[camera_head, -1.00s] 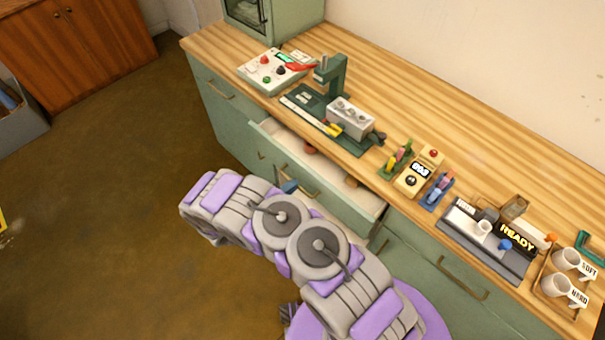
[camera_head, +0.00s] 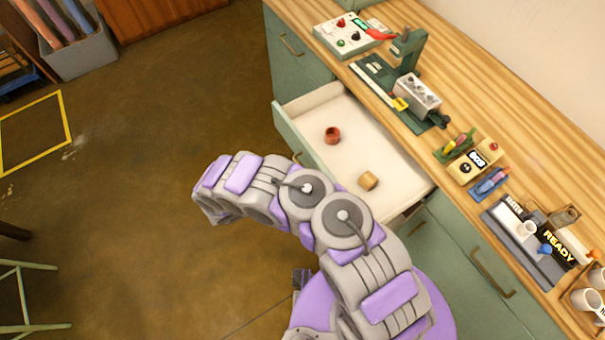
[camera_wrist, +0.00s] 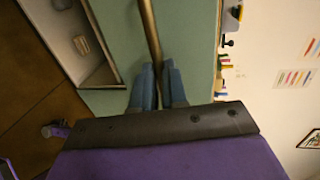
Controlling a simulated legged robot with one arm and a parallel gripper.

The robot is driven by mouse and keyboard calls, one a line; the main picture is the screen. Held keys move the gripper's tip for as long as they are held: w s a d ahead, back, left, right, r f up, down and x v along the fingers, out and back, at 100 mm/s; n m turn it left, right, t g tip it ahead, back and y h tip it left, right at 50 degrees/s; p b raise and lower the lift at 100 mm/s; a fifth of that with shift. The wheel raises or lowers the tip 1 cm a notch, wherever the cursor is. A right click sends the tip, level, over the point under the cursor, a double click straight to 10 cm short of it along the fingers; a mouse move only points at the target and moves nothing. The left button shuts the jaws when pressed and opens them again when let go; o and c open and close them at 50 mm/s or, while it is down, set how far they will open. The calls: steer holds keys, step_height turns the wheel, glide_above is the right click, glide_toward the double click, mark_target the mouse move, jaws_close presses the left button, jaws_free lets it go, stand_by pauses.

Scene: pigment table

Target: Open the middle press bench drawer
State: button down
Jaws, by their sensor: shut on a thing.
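The press bench drawer (camera_head: 350,107) stands well open in the head view, its white inside showing beneath the counter. A small red pot (camera_head: 332,135) and a short wooden cylinder (camera_head: 368,181) lie apart in it. Its green front (camera_head: 289,137) is partly hidden by my arm. In the wrist view my gripper (camera_wrist: 159,84) has its blue fingers on either side of a brass bar handle (camera_wrist: 150,32) and is shut on it. The green panel (camera_wrist: 190,40) lies behind the bar. My gripper is hidden behind my arm in the head view.
The green press (camera_head: 407,50), a cream control box (camera_head: 350,37) and several small tools stand on the wooden counter (camera_head: 450,75). Other drawer fronts with brass handles (camera_head: 492,275) are shut at the right.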

steer(key=shift+s+a+f, duration=0.2)
steer(key=shift+s+a, duration=0.2)
steer(key=shift+a, duration=0.05)
steer(key=c, duration=1.3)
jaws_free()
steer(key=shift+w+d, duration=0.15)
steer(key=shift+o, duration=0.7)
steer(key=shift+r, duration=0.1)
steer(key=p+v, duration=0.2)
steer(key=v, duration=1.5)
